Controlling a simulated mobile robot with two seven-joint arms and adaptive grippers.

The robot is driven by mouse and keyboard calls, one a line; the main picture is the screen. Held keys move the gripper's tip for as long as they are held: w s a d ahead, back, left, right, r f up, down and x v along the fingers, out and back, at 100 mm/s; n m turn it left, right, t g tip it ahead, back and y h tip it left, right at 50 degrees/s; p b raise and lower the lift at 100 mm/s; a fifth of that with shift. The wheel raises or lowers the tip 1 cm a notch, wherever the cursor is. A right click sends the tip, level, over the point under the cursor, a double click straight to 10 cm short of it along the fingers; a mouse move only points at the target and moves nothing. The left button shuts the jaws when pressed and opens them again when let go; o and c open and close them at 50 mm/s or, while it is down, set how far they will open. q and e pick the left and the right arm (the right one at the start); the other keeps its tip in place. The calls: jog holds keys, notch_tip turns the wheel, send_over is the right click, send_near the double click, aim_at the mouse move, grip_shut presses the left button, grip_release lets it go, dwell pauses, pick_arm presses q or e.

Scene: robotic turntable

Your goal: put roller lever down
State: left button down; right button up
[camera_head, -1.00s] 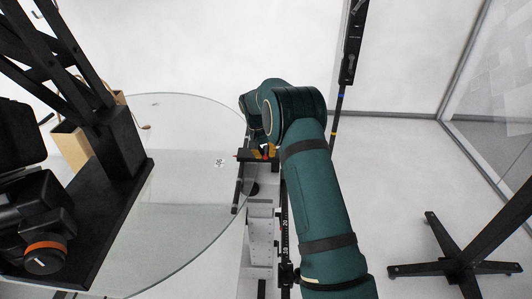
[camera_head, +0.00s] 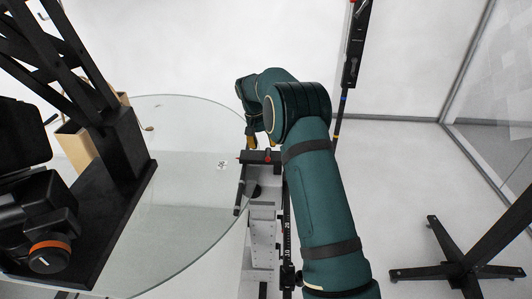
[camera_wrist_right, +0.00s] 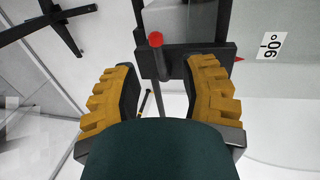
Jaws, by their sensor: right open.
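The roller lever looks like a short dark rod with a red knob (camera_wrist_right: 155,40); in the right wrist view it stands at the black bracket (camera_wrist_right: 185,62), just beyond the gap between my fingers. In the head view a small red knob (camera_head: 268,150) shows on the black bracket (camera_head: 259,157) at the turntable's right edge. My right gripper (camera_wrist_right: 160,95) is open, its yellow ribbed fingers apart on either side with nothing between them. In the head view its fingertips (camera_head: 250,143) show just above the bracket, partly hidden by my wrist. My left gripper is not in view.
The round glass turntable (camera_head: 185,215) fills the middle left. Black camera equipment (camera_head: 45,225) and a tan box (camera_head: 76,146) are at the left. A thin upright pole (camera_head: 345,80) and a black stand foot (camera_head: 460,265) are at the right.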

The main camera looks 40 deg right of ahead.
jog(key=r, duration=0.4)
jog(key=a+r, duration=0.1)
jog(key=shift+w+r, duration=0.35)
jog(key=shift+r, duration=0.05)
